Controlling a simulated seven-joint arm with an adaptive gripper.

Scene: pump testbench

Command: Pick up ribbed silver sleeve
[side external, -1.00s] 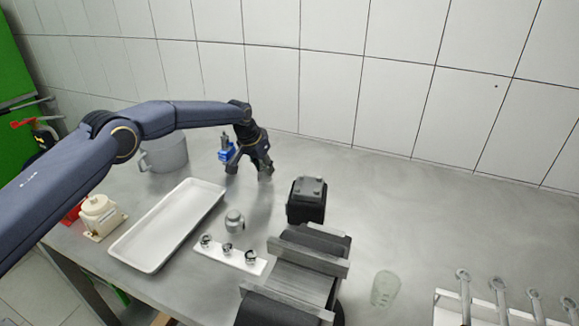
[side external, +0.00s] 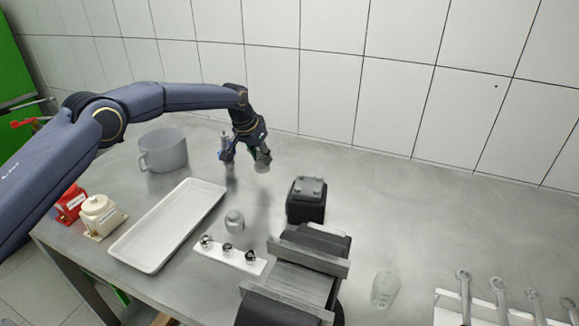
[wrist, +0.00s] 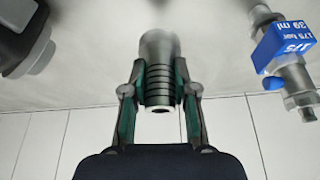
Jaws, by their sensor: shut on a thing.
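The ribbed silver sleeve (wrist: 158,82) is between my gripper's two fingers in the wrist view, its dark ribs and open end facing me. My gripper (wrist: 157,90) is shut on it, one finger on each side. In the side external view my gripper (side external: 252,150) is over the back of the bench, with the grey sleeve (side external: 262,162) below it, seemingly clear of the bench. The fingers partly hide the sleeve there.
A valve with a blue tag (wrist: 285,45) stands close beside the sleeve. A black block (side external: 306,200) and a vise (side external: 295,275) are to the right. A white tray (side external: 135,258), a grey jug (side external: 163,150), a small silver part (side external: 234,220) and a white fittings strip (side external: 212,253) are nearby.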

